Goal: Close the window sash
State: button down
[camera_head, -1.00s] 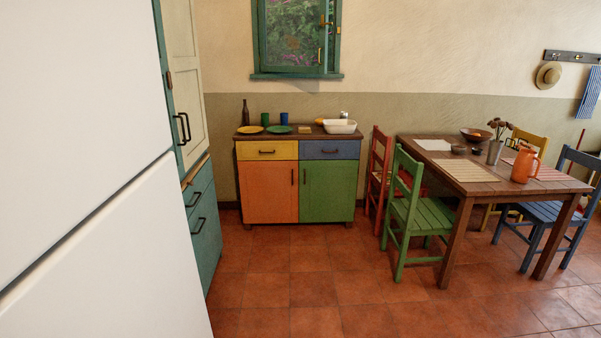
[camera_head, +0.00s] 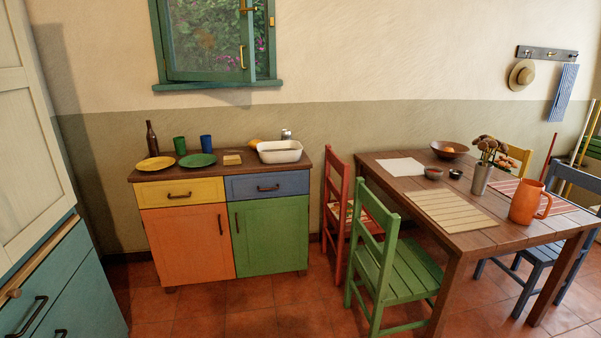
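The window sash (camera_head: 206,42) is a green-framed pane in the green window frame (camera_head: 218,86) on the back wall, at the top of the view. The sash stands partly open, swung out from the frame, with a gap on its right side. A brass handle (camera_head: 242,57) is on its right edge. A brass catch shows above it at the picture's top edge. The upper part of the window is cut off. My gripper is not in view.
A coloured cabinet (camera_head: 228,235) with plates, cups, a bottle and a white basin stands below the window. A green chair (camera_head: 392,265), a red chair (camera_head: 338,205) and the table (camera_head: 480,240) are on the right. A tall cupboard (camera_head: 30,150) is at left. Tiled floor is clear in front.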

aim_at(247, 48)
jog(key=i+u, duration=0.2)
jog(key=i, duration=0.4)
jog(key=i+l+u, duration=0.1)
jog(key=i+u, duration=0.15)
jog(key=i, duration=0.4)
jog(key=i+l+u, duration=0.2)
jog(key=i, duration=0.4)
